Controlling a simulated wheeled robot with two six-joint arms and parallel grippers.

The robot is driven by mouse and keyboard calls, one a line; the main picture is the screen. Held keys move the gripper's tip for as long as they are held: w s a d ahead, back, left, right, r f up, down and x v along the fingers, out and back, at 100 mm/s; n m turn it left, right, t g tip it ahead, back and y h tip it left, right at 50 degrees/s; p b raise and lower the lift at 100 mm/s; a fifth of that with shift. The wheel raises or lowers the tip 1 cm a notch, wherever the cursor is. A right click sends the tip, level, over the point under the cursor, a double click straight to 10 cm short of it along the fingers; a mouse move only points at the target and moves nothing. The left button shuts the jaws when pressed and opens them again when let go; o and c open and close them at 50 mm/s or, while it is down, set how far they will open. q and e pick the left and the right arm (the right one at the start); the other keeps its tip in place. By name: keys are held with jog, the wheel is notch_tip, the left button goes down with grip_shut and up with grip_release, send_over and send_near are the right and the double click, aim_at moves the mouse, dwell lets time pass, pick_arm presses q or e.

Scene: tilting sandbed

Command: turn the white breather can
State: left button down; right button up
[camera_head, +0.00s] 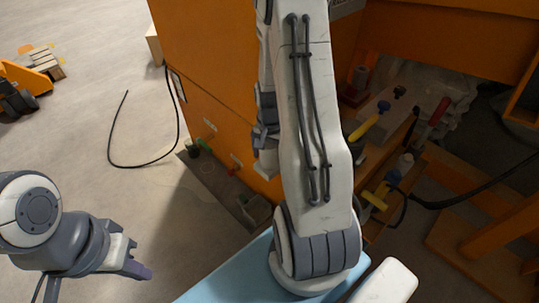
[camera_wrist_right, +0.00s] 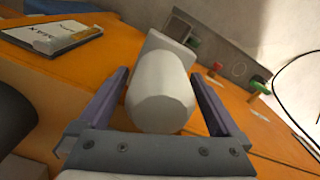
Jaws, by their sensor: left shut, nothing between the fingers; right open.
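The white breather can (camera_wrist_right: 160,98) fills the middle of the right wrist view, a pale rounded cylinder with its blunt end towards the camera. My right gripper (camera_wrist_right: 157,76) is open, with one purple finger on each side of the can; gaps show between can and fingers. In the head view the right gripper (camera_head: 264,138) is beside the orange housing (camera_head: 205,95), partly hidden by my own right arm; I cannot clearly make out the can there. My left gripper (camera_head: 142,269) is shut and empty over the floor at lower left, far from the can.
A grey ledge with green and red knobs (camera_wrist_right: 260,87) runs along the housing. A labelled plate (camera_wrist_right: 50,36) lies on the orange surface. Yellow- and red-handled valves (camera_head: 365,128) crowd the area right of my arm. A black cable (camera_head: 112,160) loops on the open floor at left.

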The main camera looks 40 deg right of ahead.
aim_at(269, 144)
notch_tip(269, 144, up, 9)
jog(key=p, duration=0.3)
jog(key=shift+r, duration=0.75)
